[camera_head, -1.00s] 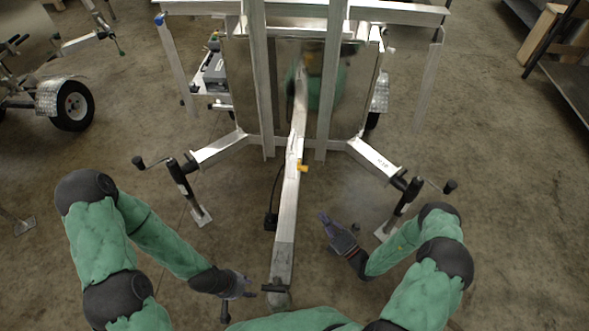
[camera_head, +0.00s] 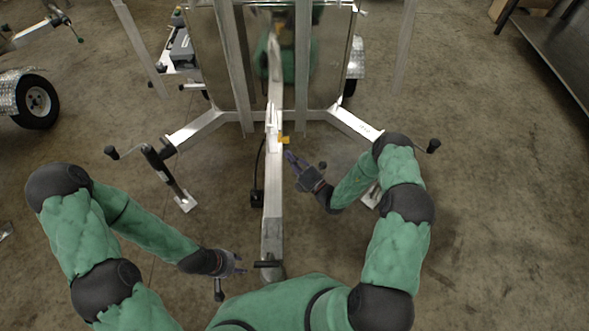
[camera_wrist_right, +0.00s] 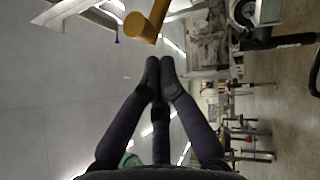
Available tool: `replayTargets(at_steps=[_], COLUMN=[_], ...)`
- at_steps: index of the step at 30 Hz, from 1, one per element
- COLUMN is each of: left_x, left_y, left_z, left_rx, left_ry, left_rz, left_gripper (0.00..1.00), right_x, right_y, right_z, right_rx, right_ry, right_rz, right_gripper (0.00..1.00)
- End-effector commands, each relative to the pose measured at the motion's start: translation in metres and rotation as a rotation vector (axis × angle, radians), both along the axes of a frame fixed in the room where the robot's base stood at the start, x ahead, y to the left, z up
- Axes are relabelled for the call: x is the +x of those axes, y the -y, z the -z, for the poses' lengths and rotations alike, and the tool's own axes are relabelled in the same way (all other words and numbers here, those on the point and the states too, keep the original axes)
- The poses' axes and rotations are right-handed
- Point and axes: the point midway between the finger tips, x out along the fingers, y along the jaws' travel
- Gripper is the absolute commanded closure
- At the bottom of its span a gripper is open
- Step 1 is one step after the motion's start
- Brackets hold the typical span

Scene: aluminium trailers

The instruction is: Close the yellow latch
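The yellow latch (camera_head: 285,140) sits on the right side of the silver trailer tongue, near the frame. In the right wrist view the yellow latch (camera_wrist_right: 147,24) appears as a rounded bar with a stubby end, just beyond the fingertips. My right gripper (camera_head: 290,157) is just below and right of the latch, apart from it. Its dark fingertips (camera_wrist_right: 160,66) come together with nothing between them. My left gripper (camera_head: 242,263) is low, left of the tongue's near end; its finger opening is too small to tell.
The trailer tongue (camera_head: 273,195) runs down the middle toward me. A crank jack stands at left (camera_head: 172,180) and a black crank handle (camera_head: 433,146) at right. Upright metal posts (camera_head: 302,65) rise behind the latch.

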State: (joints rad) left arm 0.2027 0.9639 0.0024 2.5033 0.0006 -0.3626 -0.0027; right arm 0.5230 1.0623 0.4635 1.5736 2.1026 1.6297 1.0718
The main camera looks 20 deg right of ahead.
Motion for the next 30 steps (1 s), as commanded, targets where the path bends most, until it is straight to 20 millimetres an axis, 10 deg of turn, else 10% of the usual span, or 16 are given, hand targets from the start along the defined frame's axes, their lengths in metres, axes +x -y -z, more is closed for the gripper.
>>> replayTargets(at_steps=[30], left_x=[0.0], left_y=[0.0], left_z=[-0.009], left_rx=[0.0], left_ry=[0.0], left_rz=[0.0], left_gripper=[0.62], right_x=[0.015], right_y=[0.005], right_z=[-0.012], right_rx=[0.016], right_ry=[-0.055], right_rz=[-0.001], right_gripper=[1.0])
